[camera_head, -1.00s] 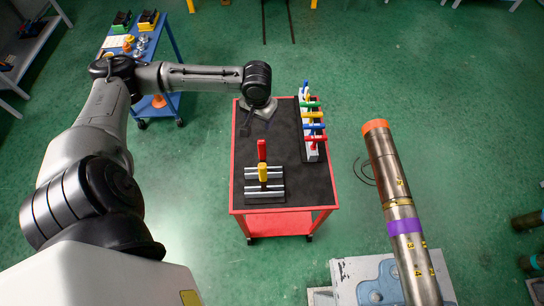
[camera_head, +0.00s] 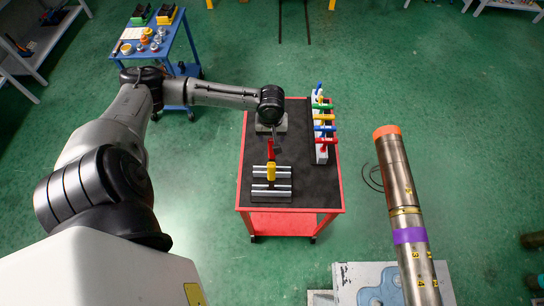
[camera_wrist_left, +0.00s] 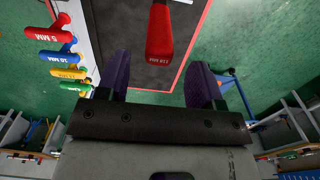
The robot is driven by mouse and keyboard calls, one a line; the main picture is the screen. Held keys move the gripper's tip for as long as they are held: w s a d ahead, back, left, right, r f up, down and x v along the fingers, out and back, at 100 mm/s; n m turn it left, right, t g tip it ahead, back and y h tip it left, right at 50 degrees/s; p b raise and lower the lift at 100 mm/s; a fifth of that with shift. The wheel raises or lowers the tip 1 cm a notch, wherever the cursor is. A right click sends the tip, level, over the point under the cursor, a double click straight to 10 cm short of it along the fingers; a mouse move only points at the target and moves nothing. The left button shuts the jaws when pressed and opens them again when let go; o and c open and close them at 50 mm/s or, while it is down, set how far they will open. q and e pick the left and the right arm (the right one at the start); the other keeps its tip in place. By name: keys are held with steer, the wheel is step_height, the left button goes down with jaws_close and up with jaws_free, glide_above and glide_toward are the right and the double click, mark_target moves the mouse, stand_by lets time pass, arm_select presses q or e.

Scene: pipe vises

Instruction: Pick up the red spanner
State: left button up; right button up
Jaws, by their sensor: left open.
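The red spanner (camera_head: 270,147) stands upright behind the yellow-handled spanner (camera_head: 271,172), at a grey slotted holder (camera_head: 283,187) on the cart. In the left wrist view, its red handle (camera_wrist_left: 160,32) is ahead of the fingers, lined up with the gap between them. My left gripper (camera_head: 277,140) is just behind the red spanner in the head view. In the wrist view the two purple fingers of the left gripper (camera_wrist_left: 159,80) are apart with nothing between them. The lower part of the red spanner is hidden. My right gripper is not in view.
The red cart (camera_head: 341,180) has a black top. A white rack (camera_head: 321,150) with coloured T-handles stands along its right side and also shows in the wrist view. A blue table (camera_head: 185,40) is behind.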

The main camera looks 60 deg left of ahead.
arm_select(q)
glide_above(272, 159)
steer(key=a, duration=0.1)
steer(key=shift+w+f+p, duration=0.15)
steer(key=shift+f+p, duration=0.05)
steer(key=shift+f, duration=1.25)
steer(key=shift+w+f+p, duration=0.1)
steer(key=shift+f+p, duration=0.1)
steer(key=shift+f, duration=1.25)
jaws_close()
